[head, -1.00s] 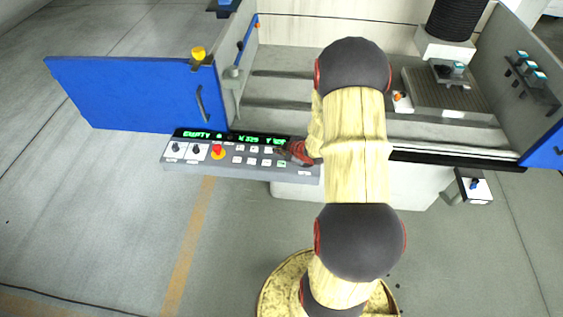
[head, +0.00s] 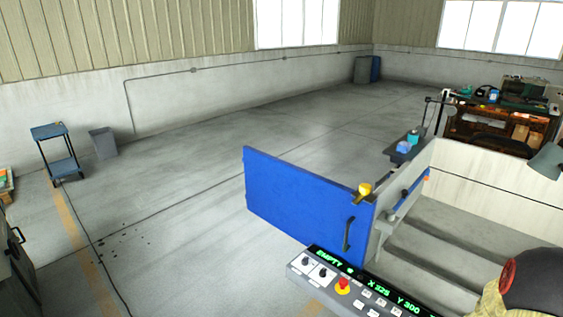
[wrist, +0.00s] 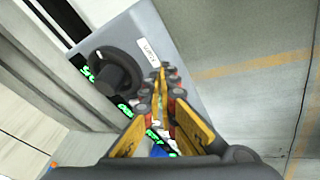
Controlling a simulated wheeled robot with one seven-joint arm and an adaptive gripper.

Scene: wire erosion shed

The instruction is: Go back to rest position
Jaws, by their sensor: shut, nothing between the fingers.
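My gripper (wrist: 160,78) shows in the wrist view with its yellow fingers brought together and nothing between them. Its tips are over the grey control panel (wrist: 150,35), which carries a black knob (wrist: 115,78) and green display text. I cannot tell whether the tips touch the panel. In the head view the panel (head: 294,266) is at the bottom, with its display reading EMPTY and a red button (head: 342,287). Only a part of my arm shows at the lower right there, and the gripper is out of that view.
The machine's blue door (head: 300,200) stands open, with a yellow knob (head: 364,188) at its corner. A blue cart (head: 55,150) and a grey bin (head: 103,142) stand by the wall. A cluttered workbench (head: 490,132) is at the back right.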

